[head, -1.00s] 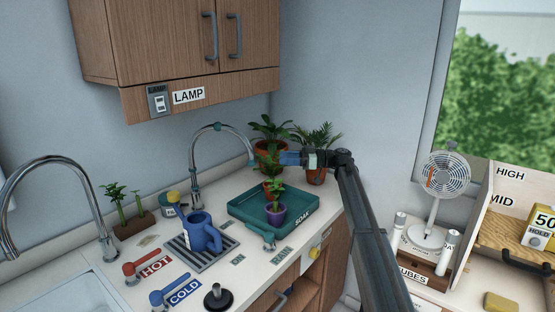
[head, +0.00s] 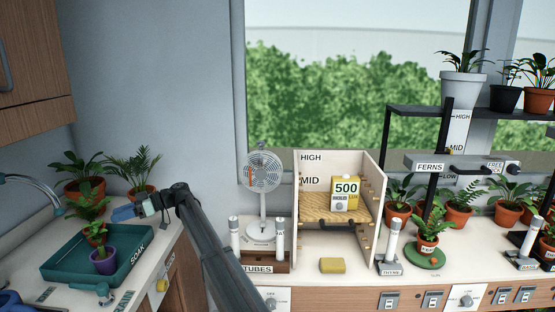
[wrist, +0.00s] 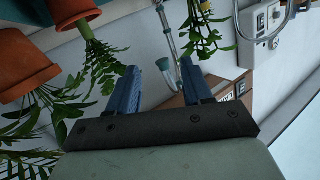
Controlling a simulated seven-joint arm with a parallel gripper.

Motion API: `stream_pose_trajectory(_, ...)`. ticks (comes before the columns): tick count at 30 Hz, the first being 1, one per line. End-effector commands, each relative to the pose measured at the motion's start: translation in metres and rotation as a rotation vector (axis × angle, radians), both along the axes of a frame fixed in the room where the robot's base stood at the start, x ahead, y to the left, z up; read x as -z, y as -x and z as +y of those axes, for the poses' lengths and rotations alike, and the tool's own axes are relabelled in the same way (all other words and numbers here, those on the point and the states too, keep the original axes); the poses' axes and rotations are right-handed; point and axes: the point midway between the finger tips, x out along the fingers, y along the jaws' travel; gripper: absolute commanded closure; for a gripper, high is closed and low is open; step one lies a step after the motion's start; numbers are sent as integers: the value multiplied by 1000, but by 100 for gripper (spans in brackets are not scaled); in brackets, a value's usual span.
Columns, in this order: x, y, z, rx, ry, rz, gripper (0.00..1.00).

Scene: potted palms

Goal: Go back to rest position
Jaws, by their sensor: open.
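My gripper (head: 124,214) is in the left of the head view, above the right part of the teal SOAK tray (head: 128,262). In the wrist view its two blue fingers (wrist: 152,88) are apart with nothing between them. In the tray stand a palm in a purple pot (head: 103,262) and a small plant in an orange pot (head: 95,232). Two palms in terracotta pots, one at the left (head: 86,188) and one at the right (head: 141,192), stand behind the tray by the wall. The right one is close behind my gripper.
A white fan (head: 263,180) and a TUBES rack (head: 262,262) stand right of my arm. Beyond are a wooden HIGH/MID stand (head: 375,170) with a yellow 500 box (head: 346,195), a yellow sponge (head: 332,265) and a black shelf (head: 400,113) with potted plants. The window is behind.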

Motion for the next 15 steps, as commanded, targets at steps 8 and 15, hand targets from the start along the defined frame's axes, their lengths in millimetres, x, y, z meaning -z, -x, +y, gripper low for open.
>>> stream_pose_trajectory(8,95,44,-109,250,316,124,50)
stream_pose_trajectory(15,167,64,-178,420,504,209,50)
